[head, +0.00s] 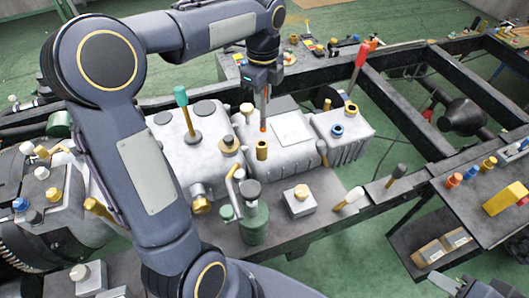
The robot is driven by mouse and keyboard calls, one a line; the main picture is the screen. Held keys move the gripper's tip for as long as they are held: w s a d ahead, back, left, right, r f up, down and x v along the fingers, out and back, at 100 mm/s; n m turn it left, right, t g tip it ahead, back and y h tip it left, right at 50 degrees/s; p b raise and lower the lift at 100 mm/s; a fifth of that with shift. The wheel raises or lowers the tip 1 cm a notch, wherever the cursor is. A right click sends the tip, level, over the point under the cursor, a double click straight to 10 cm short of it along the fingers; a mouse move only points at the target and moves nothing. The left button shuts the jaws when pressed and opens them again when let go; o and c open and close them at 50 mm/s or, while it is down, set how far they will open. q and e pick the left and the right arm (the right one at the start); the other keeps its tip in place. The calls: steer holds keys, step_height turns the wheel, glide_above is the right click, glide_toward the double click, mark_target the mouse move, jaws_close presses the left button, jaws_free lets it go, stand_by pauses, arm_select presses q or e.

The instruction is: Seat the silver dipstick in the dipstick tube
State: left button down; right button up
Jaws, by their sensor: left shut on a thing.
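My left gripper (263,88) is shut on the silver dipstick (263,112), a thin rod with an orange-red tip, hanging about upright. The gripper hides its upper part. A short brass tube (262,150), which looks like the dipstick tube, stands on the grey engine block just below. The rod's tip appears a little above the tube's mouth and close to in line with it; a small gap shows. A dark grey part of my right arm or gripper (475,288) shows at the bottom right edge, cut off, its fingers not clear.
A green-handled lever (184,105) stands left of the tube and a red-handled lever (361,55) to the right. A green canister (253,218) stands in front. Black frame rails run to the right, and a side table (470,200) holds coloured parts.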

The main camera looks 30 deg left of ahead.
mark_target(261, 130)
arm_select(q)
steer(key=shift+a+f+m+b, duration=0.25)
steer(key=shift+f+m+b, duration=0.25)
steer(key=shift+f+m, duration=0.5)
step_height(261, 130, down, 10)
steer(key=shift+r, duration=0.1)
steer(key=shift+f, duration=0.25)
steer(key=c, duration=1.4)
jaws_free()
steer(key=shift+r, duration=0.15)
step_height(261, 130, up, 12)
steer(key=shift+r, duration=0.1)
